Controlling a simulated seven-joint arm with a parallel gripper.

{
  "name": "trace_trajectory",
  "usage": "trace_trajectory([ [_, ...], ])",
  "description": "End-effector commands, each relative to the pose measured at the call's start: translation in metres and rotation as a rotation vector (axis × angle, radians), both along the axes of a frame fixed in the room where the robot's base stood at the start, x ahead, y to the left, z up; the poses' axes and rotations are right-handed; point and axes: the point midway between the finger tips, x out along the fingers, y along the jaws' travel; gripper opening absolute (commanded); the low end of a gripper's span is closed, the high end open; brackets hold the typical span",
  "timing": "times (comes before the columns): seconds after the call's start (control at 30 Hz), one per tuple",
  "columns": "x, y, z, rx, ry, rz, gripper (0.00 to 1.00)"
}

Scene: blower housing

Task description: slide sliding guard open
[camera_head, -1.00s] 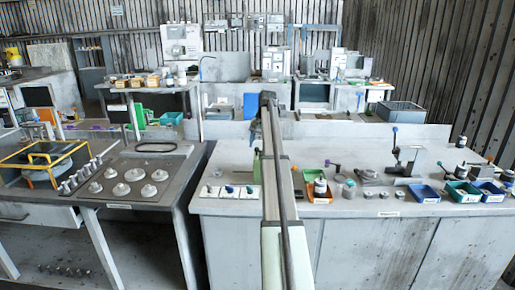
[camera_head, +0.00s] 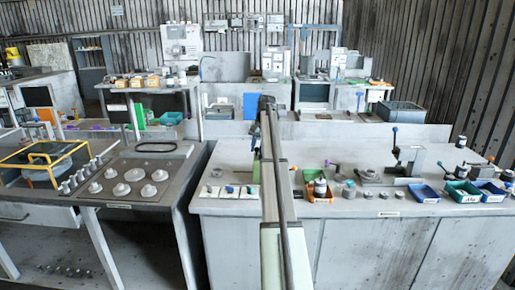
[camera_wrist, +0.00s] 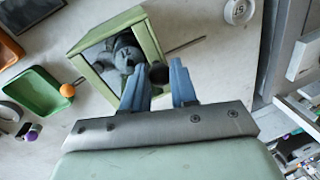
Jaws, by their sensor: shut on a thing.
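A green-framed box (camera_wrist: 118,52) with a grey rounded part (camera_wrist: 124,54) inside stands on the bench in the wrist view. I take the framed box to be the sliding guard with its housing. A dark round knob (camera_wrist: 159,74) is at its right side, between the two blue fingers of my gripper (camera_wrist: 158,66). The fingers are close about the knob and shut on it. In the head view only a green sliver (camera_head: 257,166) shows beside my arm, which hides the rest and my gripper. How far the guard is open cannot be told.
A green tray (camera_wrist: 35,92) with an orange ball-ended lever (camera_wrist: 68,90) lies left of the box. A white round part (camera_wrist: 238,11) is beyond it. In the head view, blue and green bins (camera_head: 463,191) stand at the bench's right. A yellow-framed box (camera_head: 45,162) is far left.

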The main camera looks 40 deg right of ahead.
Motion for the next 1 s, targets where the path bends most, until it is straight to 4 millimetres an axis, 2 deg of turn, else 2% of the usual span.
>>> trace_trajectory([
  [0.1,0.000,0.000,0.000,0.000,0.000,0.000,0.00],
  [0.47,0.001,0.001,0.000,0.000,0.000,0.001,0.00],
  [0.57,0.011,0.010,0.000,0.001,0.000,0.002,0.00],
  [0.8,0.051,0.049,0.000,0.001,-0.001,0.003,0.00],
  [1.0,0.068,0.067,0.000,0.001,-0.001,0.000,0.00],
])
